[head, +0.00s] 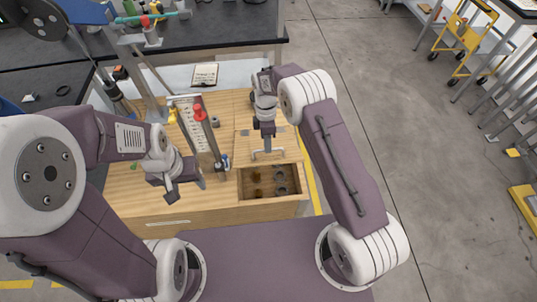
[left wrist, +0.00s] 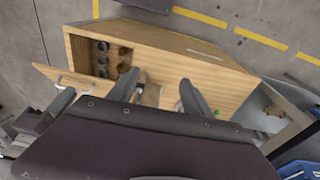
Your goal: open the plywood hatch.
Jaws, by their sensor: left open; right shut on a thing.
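The plywood hatch (head: 285,143) is a pale wooden panel behind an uncovered compartment (head: 254,199) in the wooden bench top. I cannot tell whether it is slid back or tilted up. It also shows in the left wrist view (left wrist: 52,73), left of the compartment. My right gripper (head: 265,134) is shut on the hatch's grey bar handle (head: 268,154). Its fingertips are small in the head view. My left gripper (head: 184,186) is open over the bench's left part, apart from the hatch. Its two spread fingers show in the left wrist view (left wrist: 158,94).
The compartment holds several dark round things. A white rack with a red-topped rod (head: 199,112) stands left of the hatch. Open floor (head: 430,160) lies to the right.

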